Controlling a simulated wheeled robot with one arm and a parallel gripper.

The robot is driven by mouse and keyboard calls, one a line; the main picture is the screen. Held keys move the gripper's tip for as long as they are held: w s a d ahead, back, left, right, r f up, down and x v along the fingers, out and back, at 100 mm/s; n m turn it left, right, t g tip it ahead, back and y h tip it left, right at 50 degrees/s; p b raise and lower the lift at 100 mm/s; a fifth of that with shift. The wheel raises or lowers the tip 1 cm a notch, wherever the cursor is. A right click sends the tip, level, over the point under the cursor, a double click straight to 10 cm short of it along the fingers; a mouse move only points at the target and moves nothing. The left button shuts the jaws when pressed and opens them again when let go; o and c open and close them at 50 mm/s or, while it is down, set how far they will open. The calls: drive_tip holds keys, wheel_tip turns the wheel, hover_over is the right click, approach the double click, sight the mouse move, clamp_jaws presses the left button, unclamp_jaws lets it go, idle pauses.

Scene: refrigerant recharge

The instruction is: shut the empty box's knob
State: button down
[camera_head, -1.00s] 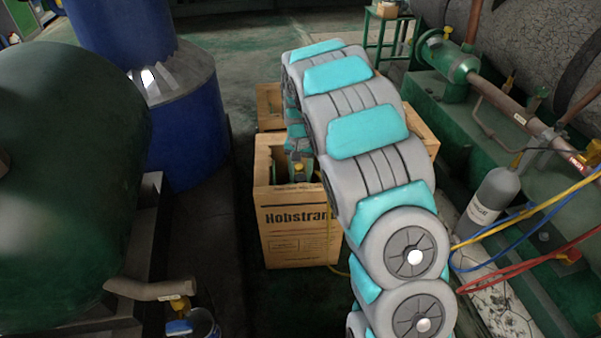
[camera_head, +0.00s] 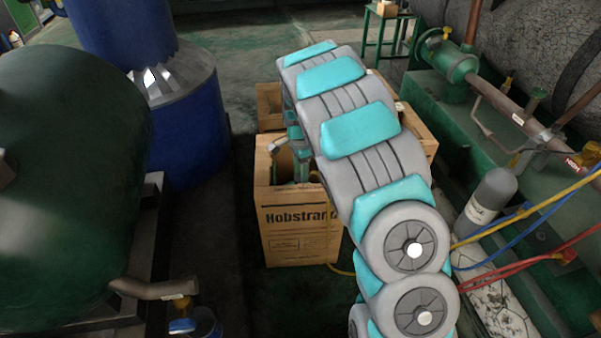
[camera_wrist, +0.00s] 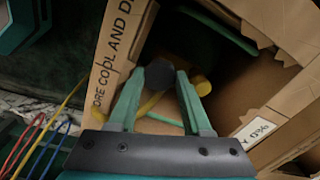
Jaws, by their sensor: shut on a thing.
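An open cardboard box (camera_head: 298,232) marked Hobstrand stands on the floor in the head view. In the wrist view the box's flap (camera_wrist: 110,60) has storage print, and a label (camera_wrist: 255,130) ending in "Y 0%" shows. My gripper (camera_wrist: 168,78) reaches into the box, its green fingers around a dark round knob (camera_wrist: 158,74). It appears shut on this knob; the exact contact is partly hidden. A yellow fitting (camera_wrist: 201,86) sits just right of the right fingertip. In the head view my arm hides much of the box opening.
More cardboard boxes (camera_head: 268,103) stand behind. A blue drum (camera_head: 190,130) and a green tank (camera_head: 65,190) are to the left. A yellow hose (camera_wrist: 65,105) crosses the wrist view's left.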

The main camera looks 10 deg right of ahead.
drive_tip(key=shift+m, duration=0.9)
drive_tip(key=c, duration=0.6)
unclamp_jaws()
wheel_tip(320, 180, up, 7)
drive_tip(key=shift+w+r, duration=0.1)
drive_tip(key=shift+r, duration=0.35)
